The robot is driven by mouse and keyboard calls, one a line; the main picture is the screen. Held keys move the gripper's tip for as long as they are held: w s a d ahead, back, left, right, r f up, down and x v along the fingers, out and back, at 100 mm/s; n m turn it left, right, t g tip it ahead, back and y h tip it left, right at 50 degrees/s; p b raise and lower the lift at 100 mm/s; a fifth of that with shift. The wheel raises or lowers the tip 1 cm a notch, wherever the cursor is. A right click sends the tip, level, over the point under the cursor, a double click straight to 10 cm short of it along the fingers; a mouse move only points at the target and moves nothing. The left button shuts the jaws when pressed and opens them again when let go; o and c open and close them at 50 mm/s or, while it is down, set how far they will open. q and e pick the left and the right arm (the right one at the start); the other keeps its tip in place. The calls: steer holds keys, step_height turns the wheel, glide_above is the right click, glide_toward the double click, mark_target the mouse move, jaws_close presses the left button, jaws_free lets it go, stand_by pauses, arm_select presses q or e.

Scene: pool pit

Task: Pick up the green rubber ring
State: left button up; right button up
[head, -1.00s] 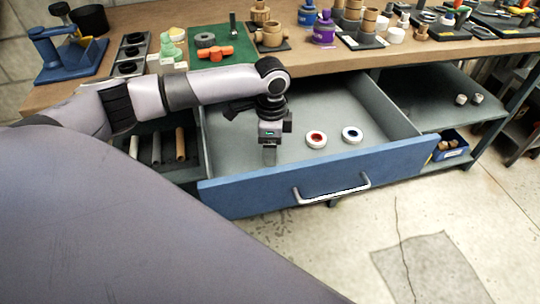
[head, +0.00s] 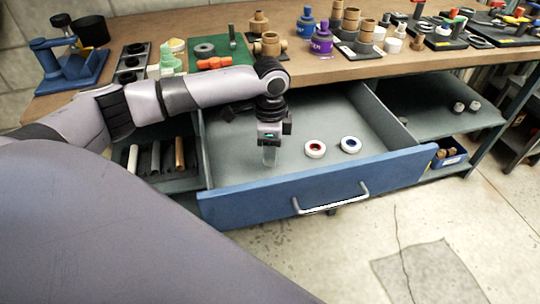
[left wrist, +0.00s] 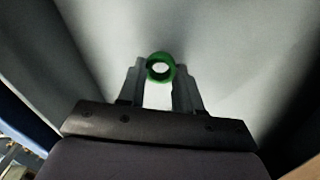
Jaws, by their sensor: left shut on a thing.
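The green rubber ring (left wrist: 171,68) shows in the left wrist view, between the two fingertips of my left gripper (left wrist: 160,72). The gripper is shut on it. In the head view my left gripper (head: 270,157) points down inside the open drawer, close behind its blue front. The ring cannot be made out in the head view. My right gripper is in neither view.
Two white rings lie in the drawer (head: 215,155) to the right of the gripper, one with a red centre (head: 315,142) and one with a blue centre (head: 350,137). The workbench (head: 390,65) above holds many parts. Rods lie in a compartment left of the drawer.

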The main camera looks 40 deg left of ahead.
arm_select(q)
step_height(320, 180, up, 16)
steer(key=p, duration=0.2)
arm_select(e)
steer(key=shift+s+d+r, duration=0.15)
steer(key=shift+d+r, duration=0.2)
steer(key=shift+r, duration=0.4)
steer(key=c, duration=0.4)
arm_select(q)
steer(key=s+d+r+n, duration=0.2)
steer(key=s+d+n, duration=0.4)
steer(key=n, duration=0.5)
steer(key=shift+d+n, duration=0.4)
steer(key=shift+d, duration=0.5)
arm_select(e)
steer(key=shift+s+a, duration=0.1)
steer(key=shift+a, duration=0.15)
